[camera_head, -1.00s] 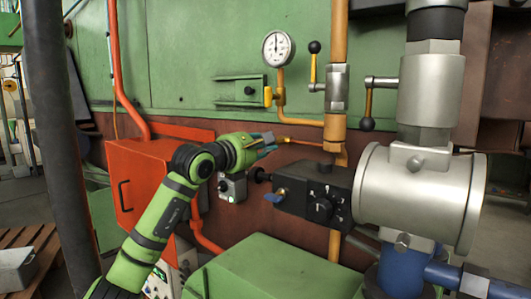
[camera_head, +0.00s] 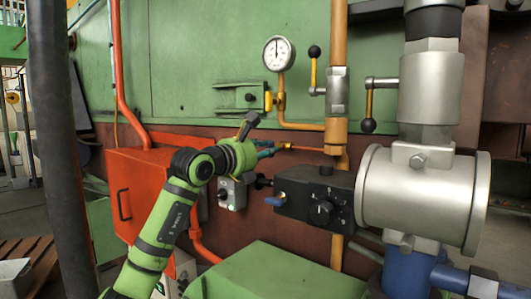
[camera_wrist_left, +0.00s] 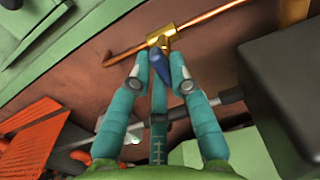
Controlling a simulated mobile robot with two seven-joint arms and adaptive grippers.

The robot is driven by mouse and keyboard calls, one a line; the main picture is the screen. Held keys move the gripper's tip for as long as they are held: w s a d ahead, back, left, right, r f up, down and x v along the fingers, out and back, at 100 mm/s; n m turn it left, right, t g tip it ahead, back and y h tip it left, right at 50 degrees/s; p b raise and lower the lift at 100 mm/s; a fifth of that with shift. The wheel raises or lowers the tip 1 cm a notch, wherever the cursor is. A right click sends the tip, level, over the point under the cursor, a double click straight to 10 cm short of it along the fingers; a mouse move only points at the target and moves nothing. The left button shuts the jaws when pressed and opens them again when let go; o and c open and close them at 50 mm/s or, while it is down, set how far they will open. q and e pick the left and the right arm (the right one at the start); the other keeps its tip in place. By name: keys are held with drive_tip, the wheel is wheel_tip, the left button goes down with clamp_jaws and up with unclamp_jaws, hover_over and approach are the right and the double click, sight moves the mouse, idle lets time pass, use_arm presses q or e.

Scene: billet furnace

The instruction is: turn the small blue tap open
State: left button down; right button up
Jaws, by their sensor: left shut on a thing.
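The small blue tap (camera_wrist_left: 157,66) has a short blue handle on a brass body (camera_wrist_left: 163,38) in a thin copper pipe, in the left wrist view. My right gripper is in neither view.
A black valve block (camera_head: 312,197) with another blue lever (camera_head: 275,201) is below and right of the gripper. A grey switch box (camera_head: 232,193) is below it. An orange-red cabinet (camera_head: 140,190) stands left, a pressure gauge (camera_head: 279,53) above, a big steel valve (camera_head: 412,200) right.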

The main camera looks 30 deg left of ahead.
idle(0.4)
use_arm(q)
drive_tip(key=c, duration=1.1)
unclamp_jaws()
drive_tip(key=shift+c, duration=0.2)
drive_tip(key=s, duration=1.2)
drive_tip(key=shift+a, duration=0.45)
